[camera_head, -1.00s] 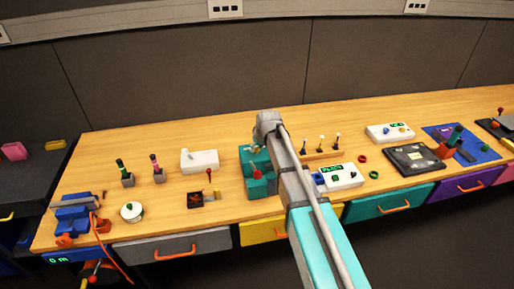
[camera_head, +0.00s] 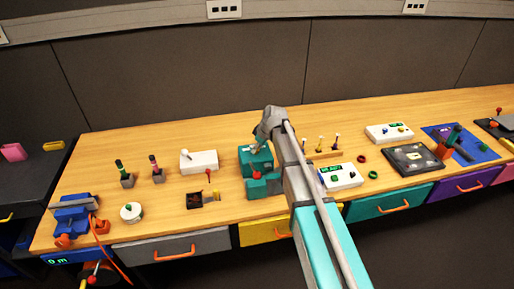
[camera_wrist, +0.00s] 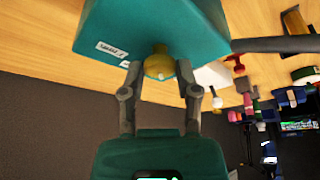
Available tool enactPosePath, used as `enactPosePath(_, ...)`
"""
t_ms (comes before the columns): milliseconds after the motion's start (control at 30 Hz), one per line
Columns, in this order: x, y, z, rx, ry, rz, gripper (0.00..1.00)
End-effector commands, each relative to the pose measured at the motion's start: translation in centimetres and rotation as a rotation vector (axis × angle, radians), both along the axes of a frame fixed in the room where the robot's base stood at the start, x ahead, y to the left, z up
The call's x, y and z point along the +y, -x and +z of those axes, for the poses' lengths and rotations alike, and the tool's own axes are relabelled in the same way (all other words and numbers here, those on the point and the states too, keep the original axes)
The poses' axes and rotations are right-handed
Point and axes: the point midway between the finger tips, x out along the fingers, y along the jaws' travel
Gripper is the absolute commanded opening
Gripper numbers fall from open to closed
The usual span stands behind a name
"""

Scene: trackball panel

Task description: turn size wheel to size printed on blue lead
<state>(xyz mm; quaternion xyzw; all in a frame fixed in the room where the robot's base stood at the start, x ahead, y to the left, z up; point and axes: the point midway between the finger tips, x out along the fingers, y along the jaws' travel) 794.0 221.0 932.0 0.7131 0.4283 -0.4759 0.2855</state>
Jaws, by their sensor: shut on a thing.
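A teal box (camera_head: 247,161) stands left of my arm in the head view. In the wrist view the teal box (camera_wrist: 190,30) fills the top and bears a small white label whose print I cannot read. A yellow round knob (camera_wrist: 159,64) sticks out of it. My gripper (camera_wrist: 159,70) has one finger on each side of this knob and is shut on it. I cannot tell whether this knob is the size wheel. I cannot make out a blue lead or a printed size on one.
A red knob (camera_head: 256,175) sits at the front of the teal box. A white box (camera_head: 201,163) stands to the left. Bare wood shows at the bench's back left.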

Motion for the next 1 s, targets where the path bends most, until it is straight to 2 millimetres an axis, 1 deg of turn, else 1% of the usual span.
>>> enactPosePath(167,0.08,0.13,-0.04,0.003,0.0,0.002,0.0)
enactPosePath(200,0.08,0.13,-0.04,0.003,0.0,0.002,0.47)
enactPosePath(367,0.04,0.09,-0.04,0.001,0.0,0.0,0.76)
enactPosePath(767,0.0,0.03,-0.02,0.0,0.001,-0.002,0.76)
enactPosePath(1000,0.02,0.09,-0.01,-0.001,0.0,-0.037,0.76)
